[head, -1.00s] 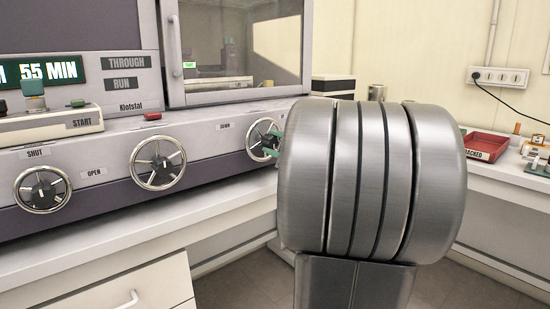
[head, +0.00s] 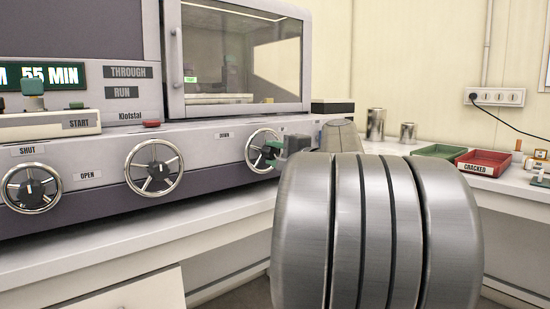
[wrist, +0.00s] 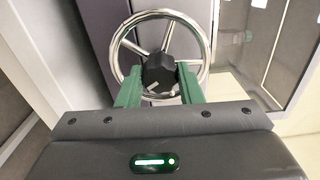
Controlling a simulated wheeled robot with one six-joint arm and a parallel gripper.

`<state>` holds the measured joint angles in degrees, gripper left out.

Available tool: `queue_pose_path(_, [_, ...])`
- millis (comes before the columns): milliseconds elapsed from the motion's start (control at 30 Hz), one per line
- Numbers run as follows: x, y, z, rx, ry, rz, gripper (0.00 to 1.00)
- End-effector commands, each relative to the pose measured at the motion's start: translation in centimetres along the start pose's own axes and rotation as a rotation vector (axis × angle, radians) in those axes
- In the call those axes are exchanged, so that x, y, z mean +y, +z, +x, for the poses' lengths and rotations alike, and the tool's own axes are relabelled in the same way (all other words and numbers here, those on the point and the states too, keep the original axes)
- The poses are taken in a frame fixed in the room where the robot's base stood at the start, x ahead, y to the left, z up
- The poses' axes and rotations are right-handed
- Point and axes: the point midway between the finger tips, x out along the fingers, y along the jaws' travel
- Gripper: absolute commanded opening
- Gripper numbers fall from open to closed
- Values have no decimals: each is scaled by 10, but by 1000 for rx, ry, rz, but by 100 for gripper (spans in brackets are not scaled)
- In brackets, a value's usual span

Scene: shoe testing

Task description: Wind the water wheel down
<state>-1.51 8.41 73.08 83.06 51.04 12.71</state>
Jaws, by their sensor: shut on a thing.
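The rightmost chrome handwheel (head: 250,150) is on the front panel of the machine, with a DOWN label (head: 224,135) at its upper left. In the wrist view its round spoked rim (wrist: 126,33) and dark hub knob (wrist: 158,70) face me. The knob carries a white pointer mark. My gripper (wrist: 159,76) has its green fingers on both sides of the hub knob, shut on it. In the head view the gripper (head: 274,150) reaches the wheel from the right and covers part of it.
Two similar wheels sit left: a middle wheel (head: 154,167) and a left wheel (head: 31,188) near SHUT and OPEN labels. A glass-fronted chamber (head: 243,55) stands above. Metal cups (head: 376,124), a green tray (head: 440,151) and a red CRACKED tray (head: 484,163) stand right.

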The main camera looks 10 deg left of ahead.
Motion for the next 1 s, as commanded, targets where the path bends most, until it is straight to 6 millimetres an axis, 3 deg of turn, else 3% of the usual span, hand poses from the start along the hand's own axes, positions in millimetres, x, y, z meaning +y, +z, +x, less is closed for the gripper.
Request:
queue_pose_path(300, [1, 0, 0, 0, 2, 0, 10])
queue_pose_path(333, [1, 0, 0, 0, 2, 0, 35])
queue_pose_path(433, [1, 0, 0, 0, 2, 0, 55])
queue_pose_path(767, [0, 0, -2, 1, 0, 0, 55])
queue_pose_path(1000, [-2, -1, -33, 5, 0, -1, 55])
